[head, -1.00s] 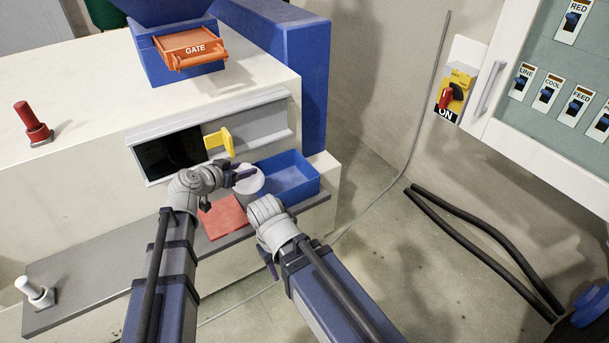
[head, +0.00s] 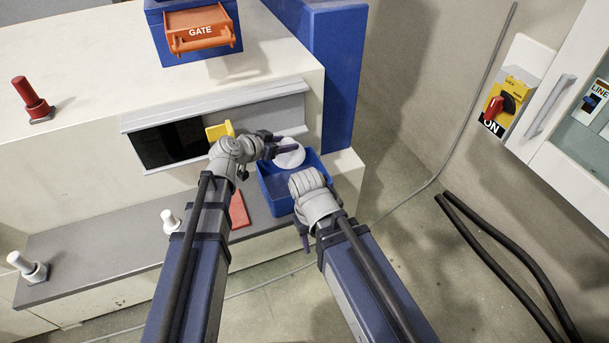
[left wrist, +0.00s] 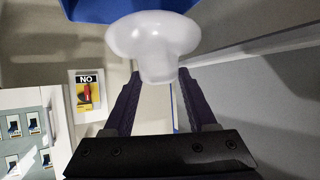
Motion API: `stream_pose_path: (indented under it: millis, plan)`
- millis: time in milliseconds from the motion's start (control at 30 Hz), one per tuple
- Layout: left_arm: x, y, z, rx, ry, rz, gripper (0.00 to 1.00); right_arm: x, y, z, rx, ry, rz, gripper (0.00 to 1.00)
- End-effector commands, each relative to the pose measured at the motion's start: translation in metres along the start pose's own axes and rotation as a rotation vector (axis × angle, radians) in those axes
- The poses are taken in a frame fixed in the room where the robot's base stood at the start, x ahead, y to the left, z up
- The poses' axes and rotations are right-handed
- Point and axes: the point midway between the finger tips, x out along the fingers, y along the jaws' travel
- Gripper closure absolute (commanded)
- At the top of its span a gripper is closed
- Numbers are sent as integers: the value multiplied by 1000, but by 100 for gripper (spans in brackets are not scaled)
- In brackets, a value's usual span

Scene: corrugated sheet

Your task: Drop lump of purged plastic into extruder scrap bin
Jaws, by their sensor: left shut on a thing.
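A white, rounded lump of plastic (head: 289,156) is held by my left gripper (head: 284,147), over the blue scrap bin (head: 281,203). In the left wrist view the lump (left wrist: 152,35) is a wide smooth cap with a narrower stem, and the stem sits between the two dark fingers (left wrist: 159,78). The bin is an open box on the grey ledge, partly hidden by the lump and my right wrist. My right gripper (head: 304,238) points down in front of the bin; only a dark finger part shows, so its opening is unclear.
A yellow tab (head: 219,131) stands beside the dark opening (head: 172,144) in the machine. A red flat piece (head: 239,210) lies left of the bin, partly hidden by my left arm. White pegs (head: 170,219) stand on the ledge (head: 110,240). A switch panel and cabinet are at right.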

Motion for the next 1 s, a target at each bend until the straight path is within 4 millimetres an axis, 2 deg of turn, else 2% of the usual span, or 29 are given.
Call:
stream_pose_path:
  millis: [267, 733, 1000]
  plan:
    - [2, 0, 4, 0, 1, 0, 100, 5, -1, 0, 0, 0, 0, 50]
    - [25, 0, 46, 0, 1, 0, 100, 53, -5, -3, 0, 0, 0, 50]
    - [29, 0, 53, 0, 1, 0, 100, 60, -6, -3, 0, 0, 0, 50]
